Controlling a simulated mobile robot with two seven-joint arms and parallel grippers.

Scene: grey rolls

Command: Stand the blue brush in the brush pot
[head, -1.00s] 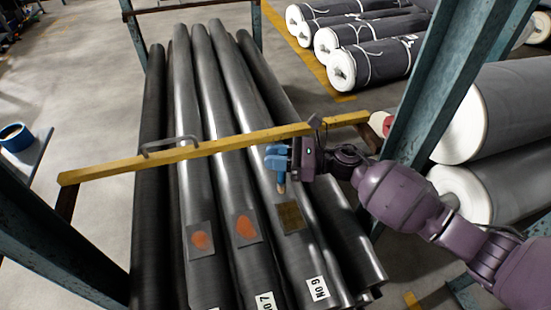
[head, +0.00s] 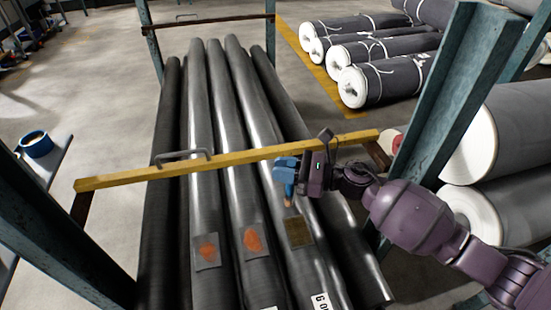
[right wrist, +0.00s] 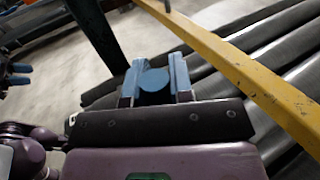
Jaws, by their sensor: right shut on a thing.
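My right gripper (head: 285,178) is shut on the blue brush (right wrist: 153,80), whose round blue end shows between the two blue fingers in the right wrist view. In the head view the brush's tan tip (head: 287,202) points down, over the dark rolls near a tan patch. Most of the brush is hidden by the fingers. The blue brush pot (head: 37,144) stands upright on a grey ledge at the far left, well away from the gripper. What seems to be my left gripper (right wrist: 17,75) shows small at the left edge of the right wrist view; its opening is unclear.
A yellow bar (head: 230,160) with a grey handle (head: 182,156) crosses above the long dark rolls (head: 200,120). Teal posts (head: 455,110) stand at both sides. Large white-ended rolls (head: 500,140) are stacked at the right. The grey ledge (head: 48,175) holds the pot.

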